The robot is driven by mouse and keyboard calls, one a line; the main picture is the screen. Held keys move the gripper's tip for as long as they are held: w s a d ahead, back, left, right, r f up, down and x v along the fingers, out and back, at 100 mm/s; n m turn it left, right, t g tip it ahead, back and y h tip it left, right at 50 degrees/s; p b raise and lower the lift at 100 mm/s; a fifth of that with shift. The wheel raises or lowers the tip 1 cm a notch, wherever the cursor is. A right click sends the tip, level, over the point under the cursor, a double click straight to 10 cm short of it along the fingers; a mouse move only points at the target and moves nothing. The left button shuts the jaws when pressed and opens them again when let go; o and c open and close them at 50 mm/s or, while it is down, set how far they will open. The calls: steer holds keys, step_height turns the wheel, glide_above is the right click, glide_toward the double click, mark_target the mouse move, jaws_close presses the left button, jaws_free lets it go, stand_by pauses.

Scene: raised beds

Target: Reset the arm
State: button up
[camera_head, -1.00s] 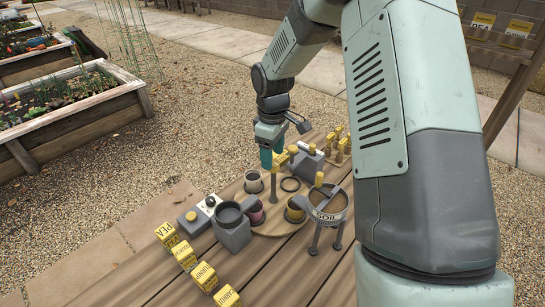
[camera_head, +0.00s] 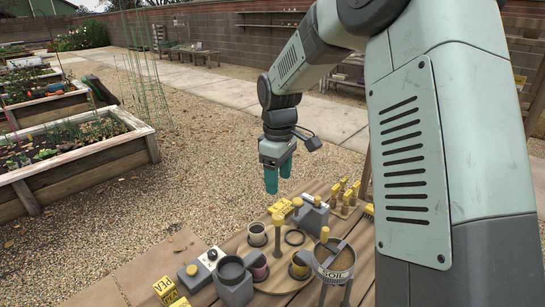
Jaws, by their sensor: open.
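My arm comes in from the right and hides the table's right side.
A SOIL sieve (camera_head: 334,258) and a dark pot (camera_head: 231,270) stand near. Yellow-topped pegs (camera_head: 347,197) are behind. Raised beds (camera_head: 85,162) lie left.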

steer(key=s+d+r+m+t, duration=0.1)
steer(key=s+d+r+m, duration=0.15)
steer(key=s+r, duration=0.5)
steer(key=s+d+r+m+t, duration=0.2)
steer(key=s+r+m, duration=0.2)
steer(key=s, duration=0.6)
steer(key=s+d+r+m+t, duration=0.2)
steer(key=s+r+m, duration=0.3)
steer(key=s, duration=0.6)
steer(key=shift+s+d, duration=0.15)
steer(key=shift+s, duration=0.1)
